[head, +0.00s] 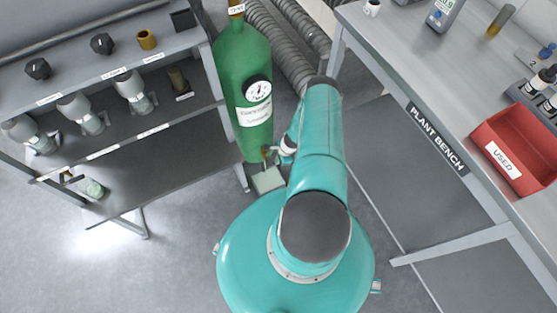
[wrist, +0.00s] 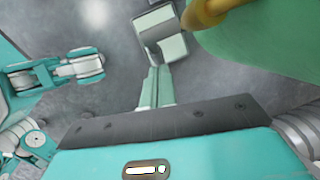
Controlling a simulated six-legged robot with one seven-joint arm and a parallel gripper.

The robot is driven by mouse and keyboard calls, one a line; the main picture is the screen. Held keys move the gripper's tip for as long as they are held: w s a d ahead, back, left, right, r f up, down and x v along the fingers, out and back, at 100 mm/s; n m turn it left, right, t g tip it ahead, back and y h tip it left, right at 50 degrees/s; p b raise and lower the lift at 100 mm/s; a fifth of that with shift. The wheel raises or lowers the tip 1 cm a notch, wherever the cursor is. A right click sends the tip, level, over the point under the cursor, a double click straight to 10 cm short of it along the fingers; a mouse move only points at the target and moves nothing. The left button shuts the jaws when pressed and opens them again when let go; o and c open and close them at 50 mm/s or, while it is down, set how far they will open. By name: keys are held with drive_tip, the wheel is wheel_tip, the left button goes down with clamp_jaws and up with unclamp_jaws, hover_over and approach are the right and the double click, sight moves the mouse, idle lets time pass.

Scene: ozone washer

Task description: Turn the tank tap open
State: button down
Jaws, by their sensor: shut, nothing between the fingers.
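The green tank (head: 243,75) stands upright between the shelf rack and the bench, with a round gauge on its front. A small brass tap (head: 268,151) is low on its right side. In the wrist view the tank (wrist: 265,40) fills the upper right, and a brass fitting (wrist: 205,12) shows at its edge, cut off by the top of the picture. My gripper (wrist: 157,72) is shut and empty, its two fingers together, apart from the fitting and below-left of it. In the head view my gripper (head: 288,147) is mostly hidden by my arm, close right of the tap.
A pale square block (head: 268,180) sits on the floor below the tap. A shelf rack (head: 120,140) with several fittings stands left. The plant bench (head: 440,90) stands right, with a red bin (head: 495,130). Ribbed hoses (head: 280,45) run behind the tank.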

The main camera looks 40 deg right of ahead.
drive_tip(key=shift+a+f, duration=0.15)
drive_tip(key=shift+f, duration=0.25)
drive_tip(key=shift+w+a+f, duration=0.1)
drive_tip(key=shift+a+f, duration=0.2)
drive_tip(key=shift+f, duration=0.3)
idle(0.8)
drive_tip(key=shift+d, duration=0.1)
idle(1.2)
